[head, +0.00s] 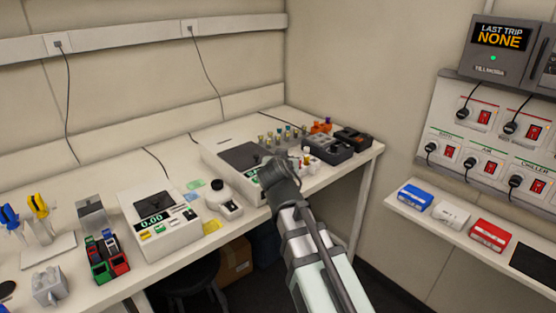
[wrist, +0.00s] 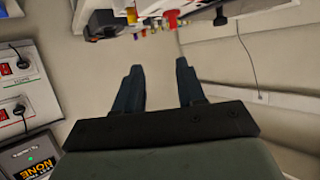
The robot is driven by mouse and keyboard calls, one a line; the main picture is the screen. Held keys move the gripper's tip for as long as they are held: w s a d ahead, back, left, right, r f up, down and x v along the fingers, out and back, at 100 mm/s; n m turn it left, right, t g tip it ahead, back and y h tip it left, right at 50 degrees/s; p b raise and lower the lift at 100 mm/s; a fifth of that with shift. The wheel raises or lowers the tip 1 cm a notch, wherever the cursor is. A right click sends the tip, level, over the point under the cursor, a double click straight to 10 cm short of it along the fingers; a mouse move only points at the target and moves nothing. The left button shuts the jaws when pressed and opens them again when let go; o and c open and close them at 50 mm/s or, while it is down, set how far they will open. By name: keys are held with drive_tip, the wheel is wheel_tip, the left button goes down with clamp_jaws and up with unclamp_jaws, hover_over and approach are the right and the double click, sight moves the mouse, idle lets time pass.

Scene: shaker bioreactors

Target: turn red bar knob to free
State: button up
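A red knob-like part (wrist: 172,18) shows at the top of the wrist view, on the edge of a white body. It is small there, and I cannot tell which way its bar points. My gripper (wrist: 158,68) is open and empty, its two dark fingers spread apart. The red part lies beyond the fingertips, towards the right finger, and nothing touches it. In the head view my arm reaches to the front of the white shaker device (head: 222,150) on the bench. The arm end hides part of the device's front, and I cannot make out the knob or fingers there.
A scale (head: 172,232) and a small white device (head: 231,209) stand left of my arm. Several coloured vials and black trays (head: 352,139) are at the bench's right end. A wall panel (head: 446,112) with red switches and a shelf (head: 455,235) are on the right.

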drive_tip(key=w+r+m+g, duration=0.1)
drive_tip(key=w+r, duration=0.3)
drive_tip(key=w, duration=0.3)
drive_tip(key=w+d+r+m+g, duration=0.1)
drive_tip(key=w+r+g, duration=0.1)
drive_tip(key=w+r, duration=0.35)
drive_tip(key=w+r+m+g, duration=0.1)
drive_tip(key=w+r, duration=0.2)
drive_tip(key=w, duration=0.5)
drive_tip(key=s+a+f+n+g, duration=0.3)
drive_tip(key=s+f+g, duration=0.1)
drive_tip(key=s+g, duration=0.55)
drive_tip(key=f, duration=0.9)
drive_tip(key=w+f, duration=0.1)
drive_tip(key=f, duration=0.3)
drive_tip(key=shift+a+f, duration=0.1)
drive_tip(key=shift+f, duration=0.2)
drive_tip(key=shift+c, duration=0.4)
clamp_jaws()
